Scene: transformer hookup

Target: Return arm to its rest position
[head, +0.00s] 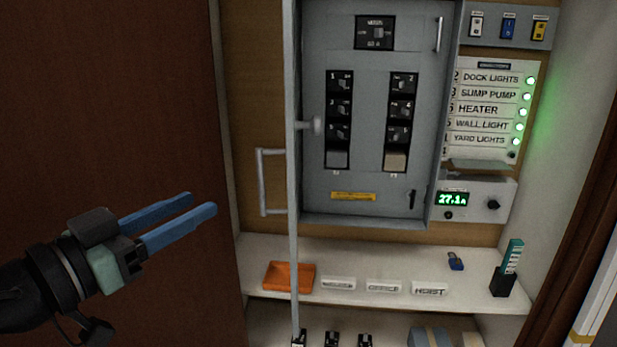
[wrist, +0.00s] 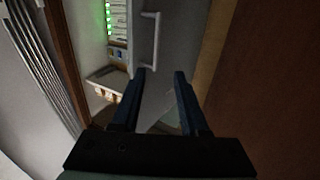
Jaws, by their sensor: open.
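My gripper (head: 202,203) is at the left in the head view, with its two blue fingers apart and nothing between them. It is in front of the dark brown panel and to the left of the grey breaker panel (head: 370,185). In the wrist view my gripper (wrist: 162,75) also shows open and empty, pointing toward a grey door with a handle (wrist: 150,40). The fingertips look close to that handle in the picture, but I cannot tell the distance.
The grey door (head: 293,180) stands edge-on, with its handle (head: 263,182) toward my gripper. A shelf (head: 390,262) holds an orange tray (head: 278,286), white labels, a blue padlock (head: 455,261) and a black holder (head: 502,282). A brown panel (head: 110,110) fills the left.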

